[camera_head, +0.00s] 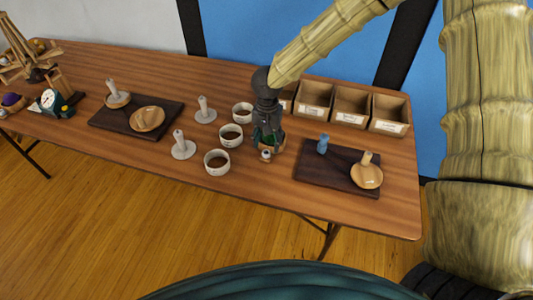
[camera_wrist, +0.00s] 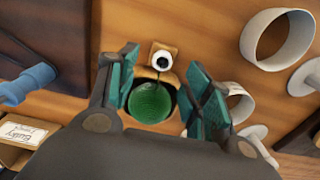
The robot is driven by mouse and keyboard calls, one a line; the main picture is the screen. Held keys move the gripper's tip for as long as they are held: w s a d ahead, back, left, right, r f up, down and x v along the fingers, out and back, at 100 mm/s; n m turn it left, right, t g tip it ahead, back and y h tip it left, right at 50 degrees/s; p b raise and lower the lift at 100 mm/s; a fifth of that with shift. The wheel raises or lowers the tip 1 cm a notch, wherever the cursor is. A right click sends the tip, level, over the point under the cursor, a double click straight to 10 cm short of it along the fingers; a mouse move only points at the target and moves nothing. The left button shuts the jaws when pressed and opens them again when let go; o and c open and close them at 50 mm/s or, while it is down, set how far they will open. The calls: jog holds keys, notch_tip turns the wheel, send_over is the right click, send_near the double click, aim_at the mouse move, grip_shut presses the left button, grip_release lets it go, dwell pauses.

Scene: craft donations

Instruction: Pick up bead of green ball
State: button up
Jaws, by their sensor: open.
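The green ball (camera_wrist: 151,102) sits between the fingers of my gripper (camera_wrist: 160,90) in the wrist view, with a gap on each side. It rests in or on a small wooden piece (camera_wrist: 166,51) that carries a round white and dark eye-like part (camera_wrist: 162,60). In the head view my gripper (camera_head: 267,143) points down over the table among the cups, and the green ball is mostly hidden by the fingers. The fingers are open and hold nothing.
White cups (camera_head: 217,162) and pale pegs on discs (camera_head: 183,146) stand left of my gripper. A dark board (camera_head: 315,178) with a blue figure (camera_head: 322,144) and a wooden dish (camera_head: 367,177) lies right. Labelled wooden bins (camera_head: 350,106) stand behind. The table's front edge is near.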

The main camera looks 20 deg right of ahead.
aim_at(266, 151)
jog(key=shift+a+f+p, duration=0.2)
jog(key=shift+f+p, duration=0.25)
jog(key=shift+f, duration=2.25)
jog(key=c, duration=0.7)
